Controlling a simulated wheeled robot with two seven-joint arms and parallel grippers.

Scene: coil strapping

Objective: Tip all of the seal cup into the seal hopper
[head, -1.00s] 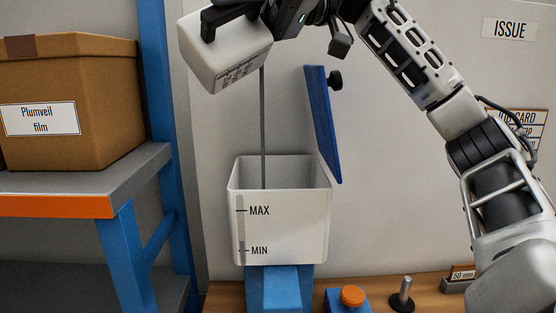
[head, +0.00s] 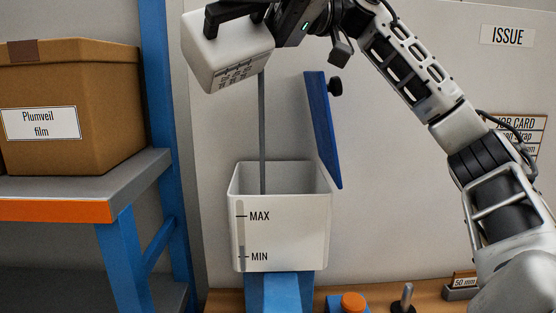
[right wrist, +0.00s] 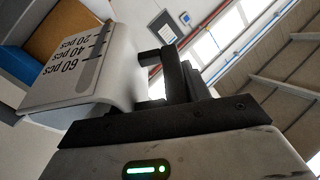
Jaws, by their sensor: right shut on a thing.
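The white seal cup (head: 222,55) hangs tilted above the seal hopper, held by my right gripper (head: 236,14). The cup's piece scale shows in the right wrist view (right wrist: 75,62), where my right gripper (right wrist: 172,75) is shut on it. The white seal hopper (head: 283,232) has MAX and MIN marks and an open top. A thin grey column (head: 262,130) runs from the cup's lower right edge down into the hopper. It looks like a falling stream, but single seals cannot be told. The cup's inside is hidden. My left gripper is out of view.
A blue lid (head: 322,130) with a black knob stands up at the hopper's right. A shelf (head: 135,178) with a cardboard box (head: 75,105) is at left. An orange button (head: 352,302) and a metal post (head: 405,298) are on the bench below.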

